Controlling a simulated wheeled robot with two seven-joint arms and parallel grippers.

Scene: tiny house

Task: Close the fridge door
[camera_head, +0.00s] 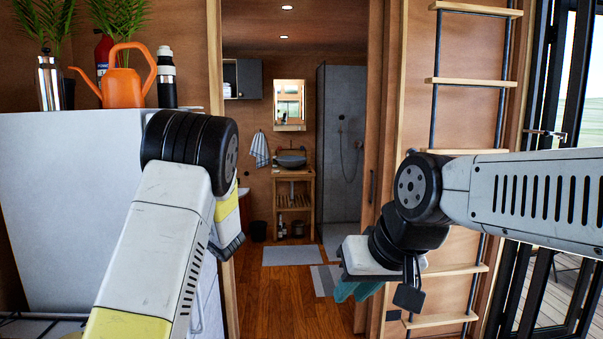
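A large white cabinet, which looks like the fridge (70,200), stands at the left with several things on its top. My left arm covers its right part, and I cannot make out its door or how far that stands open. My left gripper (231,246) shows only partly beyond the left arm, beside the fridge's right side. Its fingers are mostly hidden. My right gripper (357,290) hangs in front of the doorway's right side, well apart from the fridge.
An orange watering can (122,78), bottles and plants stand on the fridge. A doorway leads to a bathroom with a grey mat (292,255). The wooden floor (285,295) between my arms is clear. A ladder (470,82) stands at the right, by a glass door.

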